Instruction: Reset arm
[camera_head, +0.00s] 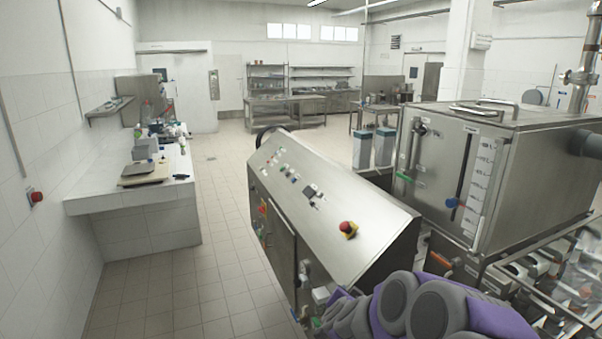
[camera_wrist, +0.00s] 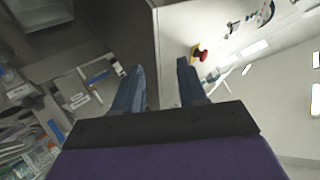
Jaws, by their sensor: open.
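My gripper (camera_wrist: 158,72) shows in the wrist view with its two dark fingers apart and nothing between them. Beyond the fingers is the side of the steel control console (camera_wrist: 180,25), with a red emergency button on a yellow base (camera_wrist: 198,53) just right of the right finger. My grey and purple arm fills the lower right of the head view; the gripper's fingers are not visible there. The console (camera_head: 330,205) stands in the middle of the head view, with the red button (camera_head: 348,229) on its sloped top.
A steel tank (camera_head: 455,165) with valves stands right of the console, above a rack of pipes and bottles (camera_head: 550,290). A white tiled counter (camera_head: 130,200) runs along the left wall. The tiled floor (camera_head: 215,220) between counter and console is clear.

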